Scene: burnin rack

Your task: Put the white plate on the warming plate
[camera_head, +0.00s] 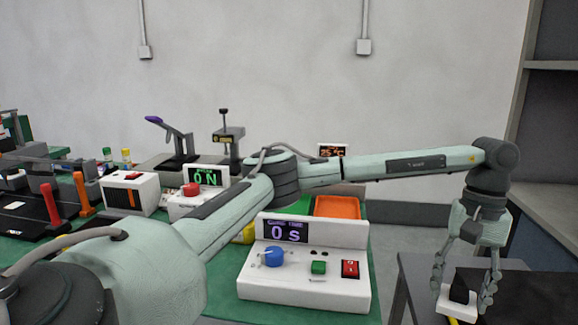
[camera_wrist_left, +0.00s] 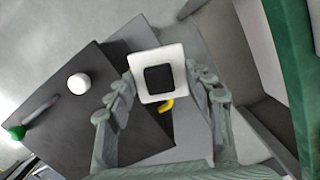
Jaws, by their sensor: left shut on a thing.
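The white plate (camera_head: 456,306) is a small square with a black block-like part standing on it, over the dark side table at the right of the head view. In the left wrist view the white plate (camera_wrist_left: 147,60) shows as a white square with a dark middle. My left gripper (camera_head: 463,290) points down with its fingers at either side of the plate, shut on it. I cannot tell whether the plate touches the table. A unit with a 25°C display (camera_head: 333,150), possibly the warming plate, stands behind my left arm, which hides much of it.
The dark side table (camera_head: 415,275) also bears a white round thing (camera_wrist_left: 78,83) and a green-tipped stick (camera_wrist_left: 18,132). A white timer box (camera_head: 300,290) stands on the green bench, with an orange tray (camera_head: 337,207) behind it. More instruments crowd the left.

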